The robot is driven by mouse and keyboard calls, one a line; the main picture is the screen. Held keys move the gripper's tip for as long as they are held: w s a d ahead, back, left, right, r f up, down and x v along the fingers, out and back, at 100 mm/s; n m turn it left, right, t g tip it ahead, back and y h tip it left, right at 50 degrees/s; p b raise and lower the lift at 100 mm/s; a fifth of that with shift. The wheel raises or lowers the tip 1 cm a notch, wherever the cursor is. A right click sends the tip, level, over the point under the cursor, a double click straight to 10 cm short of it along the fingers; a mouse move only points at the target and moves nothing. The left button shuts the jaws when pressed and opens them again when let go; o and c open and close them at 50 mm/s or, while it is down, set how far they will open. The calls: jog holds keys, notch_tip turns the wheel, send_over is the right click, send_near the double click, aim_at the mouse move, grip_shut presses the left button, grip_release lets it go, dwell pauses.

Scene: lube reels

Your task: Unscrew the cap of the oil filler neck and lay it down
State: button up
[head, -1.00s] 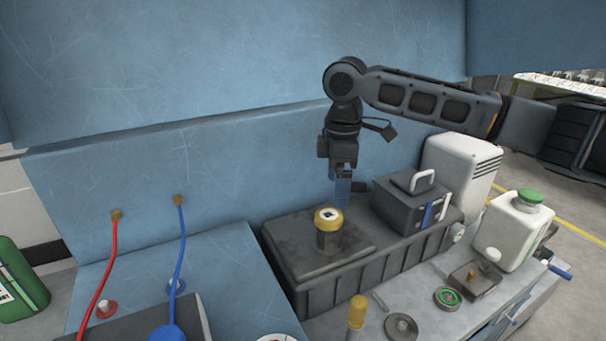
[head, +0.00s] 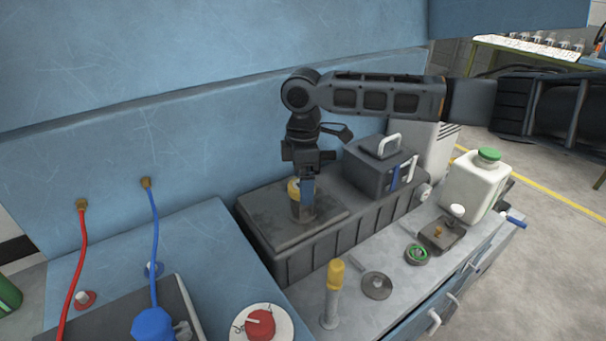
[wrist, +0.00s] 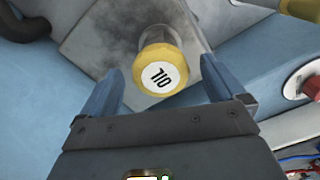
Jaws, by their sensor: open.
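The yellow oil cap (wrist: 160,72) with a white face reading OIL sits on the metal filler neck (wrist: 155,38) in the wrist view. In the head view the cap (head: 293,188) and neck (head: 297,212) stand on the dark unit, partly hidden behind my gripper. My gripper (head: 307,205) points down there, at or just in front of the cap. In the wrist view my gripper (wrist: 160,92) is open, with one blue finger to each side of the cap. Gaps show between the fingers and the cap. Nothing is held.
A dark box with a handle (head: 380,168) stands right of the neck. A white green-capped jug (head: 474,182) is farther right. The bench holds a yellow-topped tube (head: 332,295), a round metal disc (head: 376,285) and a green ring (head: 417,254). Some bare bench lies between them.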

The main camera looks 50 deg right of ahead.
jog(key=c, duration=1.1)
jog(key=n, duration=0.5)
jog(key=shift+n, duration=0.3)
jog(key=shift+w+n, duration=0.1)
jog(key=shift+n, duration=0.3)
jog(key=n, duration=0.4)
jog(key=shift+b, duration=0.3)
jog(key=shift+f, duration=0.1)
